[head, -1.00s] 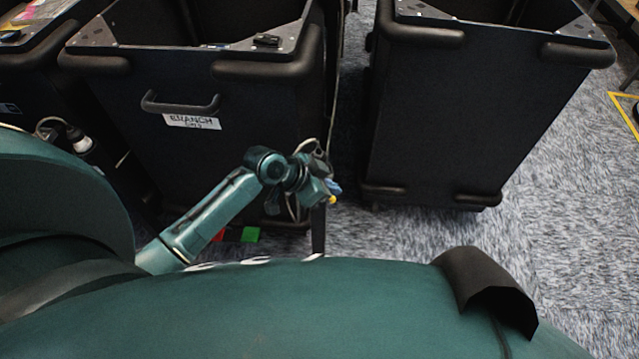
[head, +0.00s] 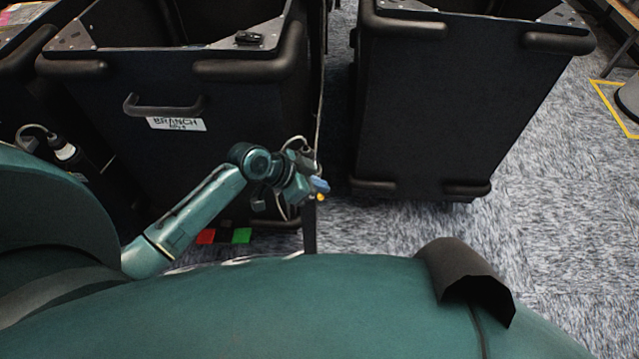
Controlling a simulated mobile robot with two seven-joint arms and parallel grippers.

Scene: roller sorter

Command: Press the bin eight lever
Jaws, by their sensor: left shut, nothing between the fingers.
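My left gripper (head: 317,190) is shut and empty, in front of the lower right corner of a black bin (head: 235,130). A blue and a yellow bit show at its tip; I cannot tell what they belong to. The bin has a dark handle (head: 163,106) and a white label (head: 177,124) reading "BRANCH" with a blurred second line. A red pad (head: 205,237) and a green pad (head: 242,235) show low by the bin, partly behind my arm. I cannot make out any lever marked eight. My right gripper is not in view.
A second black bin (head: 440,110) stands to the right, across a narrow gap. Carpet (head: 560,180) is open to the right, with yellow floor tape (head: 612,110) at the far right. A small black device (head: 249,37) lies on the left bin's rim.

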